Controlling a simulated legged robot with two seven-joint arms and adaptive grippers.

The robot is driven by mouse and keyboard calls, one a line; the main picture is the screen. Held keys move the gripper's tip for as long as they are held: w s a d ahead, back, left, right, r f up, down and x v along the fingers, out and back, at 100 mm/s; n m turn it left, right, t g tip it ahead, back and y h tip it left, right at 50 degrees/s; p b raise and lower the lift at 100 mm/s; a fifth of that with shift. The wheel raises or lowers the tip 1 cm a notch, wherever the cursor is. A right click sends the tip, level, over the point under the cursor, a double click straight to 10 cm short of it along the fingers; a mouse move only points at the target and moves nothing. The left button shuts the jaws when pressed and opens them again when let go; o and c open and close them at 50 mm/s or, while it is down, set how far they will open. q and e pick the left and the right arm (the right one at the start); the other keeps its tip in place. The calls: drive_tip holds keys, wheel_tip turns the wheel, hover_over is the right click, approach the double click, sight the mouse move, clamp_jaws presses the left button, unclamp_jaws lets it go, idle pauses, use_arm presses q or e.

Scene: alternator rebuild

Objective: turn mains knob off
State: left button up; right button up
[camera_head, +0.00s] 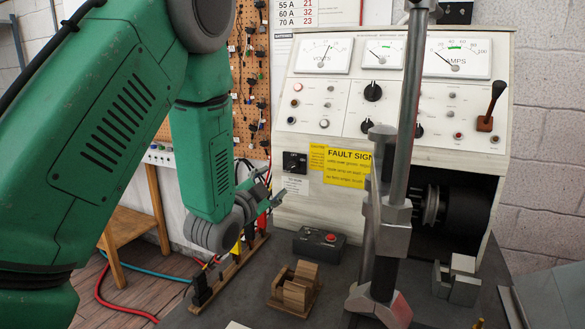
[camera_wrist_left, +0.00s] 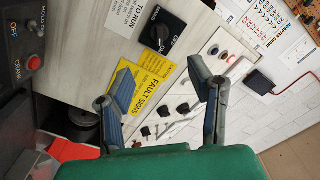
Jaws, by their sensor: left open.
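The mains knob (camera_head: 294,162) is a black rotary knob on the lower left of the white test bench (camera_head: 345,115), beside the yellow fault sign (camera_head: 346,168). In the left wrist view the knob (camera_wrist_left: 162,33) sits on a dark plate beyond the fingertips; its exact setting is hard to read. My left gripper (camera_head: 262,184) is just left of and below the knob, apart from it. In the wrist view my left gripper (camera_wrist_left: 160,75) has its fingers spread with nothing between them. My right gripper is not in view.
A grey vertical post (camera_head: 408,110) stands in front of the bench, right of the knob. A dark box with a red button (camera_head: 319,243) and a wooden block holder (camera_head: 296,288) sit on the worktop below. A pegboard (camera_head: 250,75) is behind my left arm.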

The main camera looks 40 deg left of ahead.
sight(291, 168)
use_arm(q)
drive_tip(key=x, duration=0.8)
drive_tip(key=a+x, duration=0.1)
drive_tip(key=x, duration=0.3)
drive_tip(key=shift+s+f, duration=0.1)
drive_tip(key=shift+f, duration=0.25)
drive_tip(key=shift+d, duration=0.2)
drive_tip(key=shift+d+r, duration=0.35)
drive_tip(key=shift+d, duration=0.3)
clamp_jaws()
drive_tip(key=shift+a+f, duration=0.15)
drive_tip(key=shift+a, duration=0.2)
